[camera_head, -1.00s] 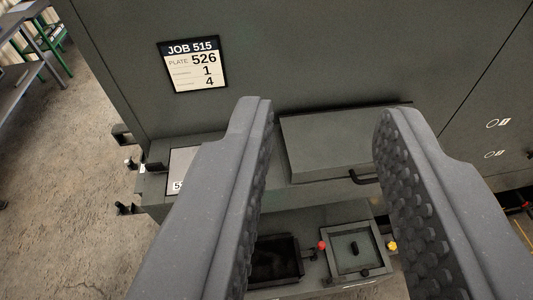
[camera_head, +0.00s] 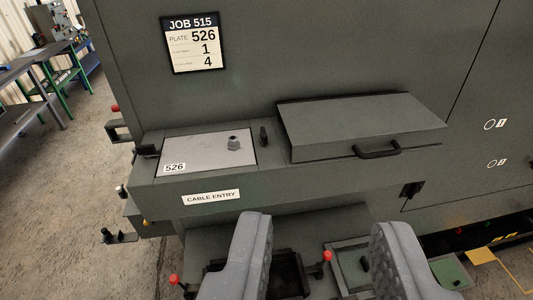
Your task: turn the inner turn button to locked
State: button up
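My gripper (camera_head: 322,225) is open and empty, its two grey padded fingers apart at the bottom of the picture. A light grey plate (camera_head: 205,154) marked 526 lies on the ledge of the dark green enclosure. A small dark turn button (camera_head: 264,136) stands at the plate's right edge, beside the lidded box. Another dark block (camera_head: 148,150) sits at the plate's left edge. I cannot tell for sure which is the inner button. A grey hexagonal fitting (camera_head: 234,143) stands on the plate. My fingers appear below the plate in the picture, clear of both.
A sloped lidded box (camera_head: 360,125) with a black handle (camera_head: 377,150) stands right of the plate. Below are an open dark bin, a framed tray (camera_head: 345,265) and red knobs (camera_head: 327,256). A CABLE ENTRY label (camera_head: 211,197) is on the ledge front.

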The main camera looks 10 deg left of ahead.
aim_at(262, 134)
jog(key=k, duration=0.95)
jog(key=z, duration=0.55)
jog(key=i, duration=0.8)
jog(key=z, duration=0.5)
jog(key=i, duration=1.1)
jog(key=u, duration=0.65)
jog(key=i, duration=0.55)
jog(key=u, duration=0.5)
